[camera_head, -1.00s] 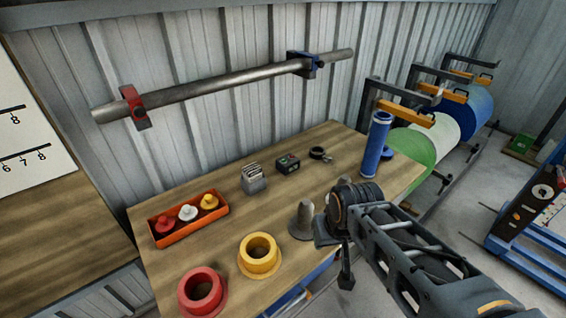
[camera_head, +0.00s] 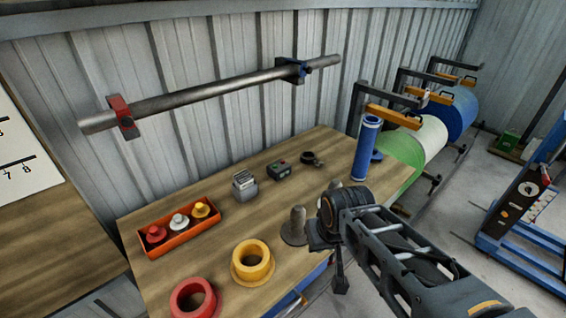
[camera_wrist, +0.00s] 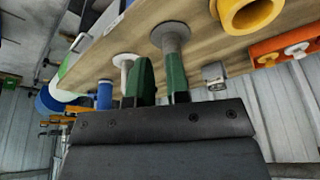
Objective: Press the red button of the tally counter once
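The tally counter appears to be the small dark box (camera_head: 279,170) with a green patch and a small red spot, toward the back of the wooden bench in the head view. I cannot make it out in the wrist view. My gripper (camera_head: 338,283) hangs at the bench's front edge, well to the front right of the box and apart from it. In the wrist view its two green-padded fingers (camera_wrist: 160,80) stand apart with nothing seen between them.
A grey holder (camera_head: 245,186) stands left of the box, and a dark ring clamp (camera_head: 312,159) right of it. A blue roll (camera_head: 366,148), yellow ring (camera_head: 252,274), red ring (camera_head: 178,301) and orange tray (camera_head: 184,241) are also on the bench.

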